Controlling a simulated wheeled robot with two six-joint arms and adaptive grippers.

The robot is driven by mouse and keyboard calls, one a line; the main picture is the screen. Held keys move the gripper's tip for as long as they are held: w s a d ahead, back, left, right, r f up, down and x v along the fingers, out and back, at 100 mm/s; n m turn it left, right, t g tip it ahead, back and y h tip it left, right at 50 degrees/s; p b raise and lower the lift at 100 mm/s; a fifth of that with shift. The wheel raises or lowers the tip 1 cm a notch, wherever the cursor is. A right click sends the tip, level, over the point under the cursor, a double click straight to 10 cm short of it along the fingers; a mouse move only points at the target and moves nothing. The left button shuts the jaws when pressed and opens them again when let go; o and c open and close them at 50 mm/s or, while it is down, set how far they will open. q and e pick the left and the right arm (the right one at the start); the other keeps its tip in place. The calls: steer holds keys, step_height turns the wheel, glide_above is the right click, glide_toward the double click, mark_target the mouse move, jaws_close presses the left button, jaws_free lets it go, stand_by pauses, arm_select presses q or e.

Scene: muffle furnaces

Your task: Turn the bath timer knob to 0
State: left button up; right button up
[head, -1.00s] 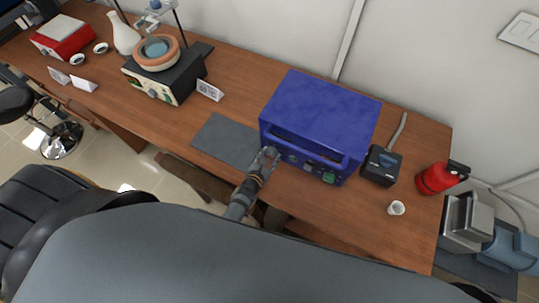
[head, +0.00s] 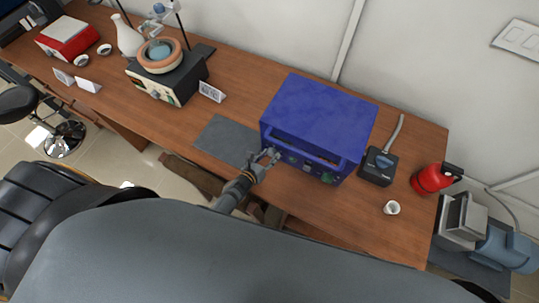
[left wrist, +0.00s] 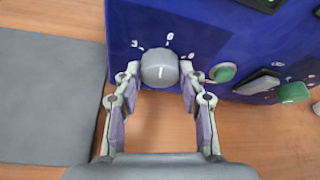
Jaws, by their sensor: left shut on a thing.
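The blue box (head: 318,112) stands on the wooden bench in the head view. A round grey knob (left wrist: 160,68) with a white mark is on its blue front panel in the left wrist view. Small white numbers are printed around the knob; the mark points about straight up in that view. My left gripper (left wrist: 160,75) is shut on the knob, one finger on each side. In the head view my left gripper (head: 270,157) is at the left part of the box's front. My right gripper does not show.
A green knob (left wrist: 222,72) sits close to the right finger, with another green control (left wrist: 293,92) farther right. A grey mat (head: 226,141) lies left of the box. A black device (head: 377,168) and white cup (head: 391,208) are at right.

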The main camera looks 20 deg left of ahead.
arm_select(q)
steer(key=shift+n+h, duration=0.4)
steer(key=shift+n, duration=0.2)
steer(key=o, duration=1.1)
steer(key=shift+o, duration=0.2)
steer(key=v, duration=1.2)
steer(key=shift+a+f, duration=0.1)
steer(key=shift+a, duration=0.05)
